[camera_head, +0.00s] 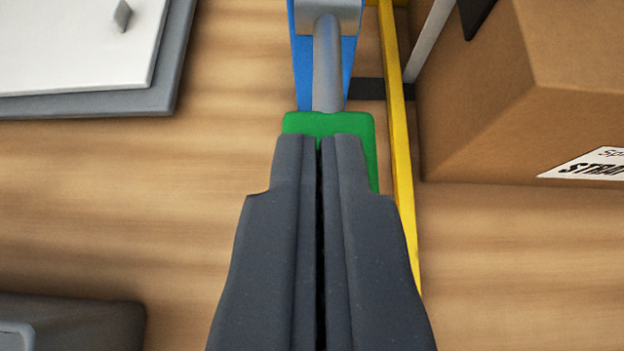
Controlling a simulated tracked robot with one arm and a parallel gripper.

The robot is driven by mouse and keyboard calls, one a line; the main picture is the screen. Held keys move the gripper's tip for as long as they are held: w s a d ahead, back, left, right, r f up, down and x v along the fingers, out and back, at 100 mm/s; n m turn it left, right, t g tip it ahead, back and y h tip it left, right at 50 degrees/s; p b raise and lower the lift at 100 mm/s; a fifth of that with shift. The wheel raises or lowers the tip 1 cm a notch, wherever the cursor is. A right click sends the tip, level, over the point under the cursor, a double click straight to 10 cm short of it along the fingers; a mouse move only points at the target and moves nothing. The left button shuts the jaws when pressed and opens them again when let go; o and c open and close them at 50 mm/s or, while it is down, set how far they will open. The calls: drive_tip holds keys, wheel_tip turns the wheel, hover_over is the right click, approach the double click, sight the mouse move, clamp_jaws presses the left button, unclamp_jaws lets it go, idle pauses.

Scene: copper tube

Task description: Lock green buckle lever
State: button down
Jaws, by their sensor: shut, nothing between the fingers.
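The green buckle lever (328,123) shows in the upper middle as a green block at the near end of a grey rod (327,60). The rod leads up to a grey bracket on a blue part (304,74). My gripper (319,140) is shut and empty, with its dark fingers side by side. The fingertips overlap the green block in the picture and hide most of its near part. I cannot tell whether they touch it or are above it.
A yellow bar (397,130) runs close along the right of the lever. A cardboard box (480,125) stands at the upper right. A white and grey panel (80,50) lies at the upper left, and a dark grey object (75,322) at the lower left. Bare wood surface lies between.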

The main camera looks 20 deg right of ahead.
drive_tip(key=shift+r, duration=0.1)
drive_tip(key=shift+r, duration=0.75)
wheel_tip(320, 180, up, 4)
drive_tip(key=shift+w+f+p, duration=0.1)
drive_tip(key=shift+f+p, duration=0.15)
drive_tip(key=shift+p, duration=0.05)
drive_tip(key=shift+a+r, duration=0.1)
drive_tip(key=shift+r, duration=0.2)
drive_tip(key=s+a+r, duration=0.2)
drive_tip(key=s+a, duration=0.1)
drive_tip(key=s, duration=0.6)
drive_tip(key=shift+a+r, duration=0.2)
drive_tip(key=shift+a, duration=0.05)
